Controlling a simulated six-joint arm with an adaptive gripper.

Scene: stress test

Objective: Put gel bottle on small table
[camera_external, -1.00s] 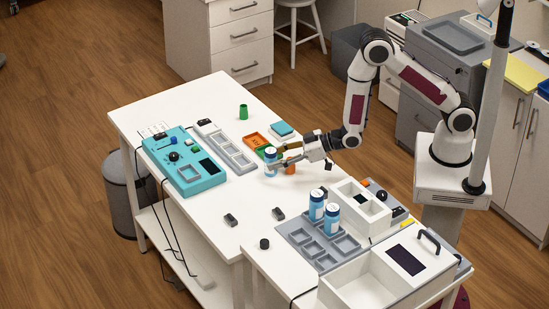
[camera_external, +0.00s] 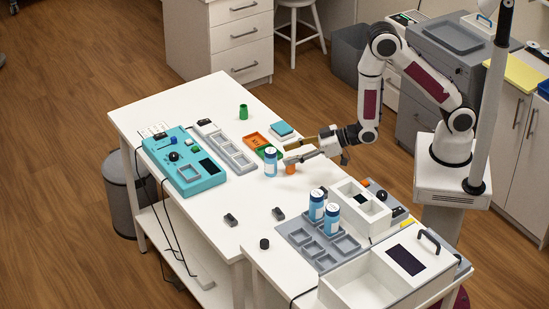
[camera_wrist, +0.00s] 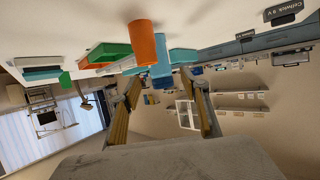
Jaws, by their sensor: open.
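A blue bottle with a pale top (camera_external: 270,162), which looks like the gel bottle, stands upright on the white table (camera_external: 205,222). My gripper (camera_external: 286,155) is open and empty just right of this bottle, with a gap between them. In the wrist view the blue bottle (camera_wrist: 160,66) shows ahead of the spread fingers (camera_wrist: 165,90), partly behind an orange cylinder (camera_wrist: 142,42). Two similar blue bottles (camera_external: 316,204) (camera_external: 332,219) stand upright in a grey tray (camera_external: 298,236) on the front-right table. Which surface is the small table I cannot tell.
The orange cylinder (camera_external: 291,168) stands close under my gripper. An orange tray (camera_external: 256,140), a green piece (camera_external: 268,152) and a teal box (camera_external: 282,129) lie behind the bottle. A teal device (camera_external: 184,165) is at left. The table is clear left of the bottle's front.

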